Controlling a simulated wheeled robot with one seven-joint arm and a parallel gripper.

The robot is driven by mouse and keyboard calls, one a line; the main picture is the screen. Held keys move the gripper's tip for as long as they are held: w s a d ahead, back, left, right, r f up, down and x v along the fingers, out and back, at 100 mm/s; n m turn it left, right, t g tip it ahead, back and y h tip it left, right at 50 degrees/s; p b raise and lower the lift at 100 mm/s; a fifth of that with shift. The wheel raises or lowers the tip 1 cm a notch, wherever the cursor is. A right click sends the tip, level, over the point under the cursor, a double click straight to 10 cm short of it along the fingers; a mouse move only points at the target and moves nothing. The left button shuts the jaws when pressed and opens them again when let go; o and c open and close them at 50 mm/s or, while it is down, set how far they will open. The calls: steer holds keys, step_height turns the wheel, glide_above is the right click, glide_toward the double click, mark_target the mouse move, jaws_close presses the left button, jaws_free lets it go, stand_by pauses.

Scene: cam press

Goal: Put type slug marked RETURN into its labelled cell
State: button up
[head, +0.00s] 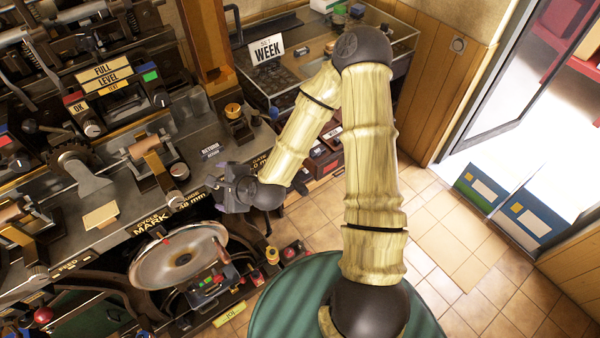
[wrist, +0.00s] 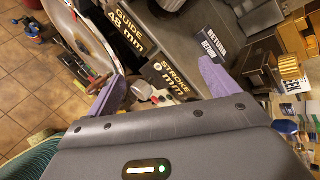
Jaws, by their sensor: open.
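My gripper (head: 214,186) is open, its two purple fingers spread and nothing between them. In the wrist view the open fingers (wrist: 158,86) frame the bench edge. A small dark piece with white RETURN lettering (wrist: 210,43) is just beyond the right fingertip, apart from it. RETURN lettering also shows on the bench in the head view (head: 210,151). I cannot tell whether this is the slug or a cell's label.
A large metal disc (head: 178,254) and red knobs stand below the bench edge. A brass-topped block (head: 233,112) stands behind the lettering. Dark boxes (head: 322,158) sit under my forearm, near a glass case with a WEEK sign (head: 267,50).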

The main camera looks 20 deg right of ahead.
steer(key=s+d+r+n+g+h, duration=0.3)
steer(key=s+d+r+n, duration=0.3)
steer(key=d+n, duration=0.2)
steer(key=s+d+r+n+g+h, duration=0.3)
steer(key=s+d+r+n, duration=0.3)
steer(key=d+n, duration=0.3)
steer(key=shift+r+n, duration=0.2)
steer(key=shift+n, duration=1)
steer(key=shift+o, duration=0.4)
steer(key=shift+s+d, duration=0.1)
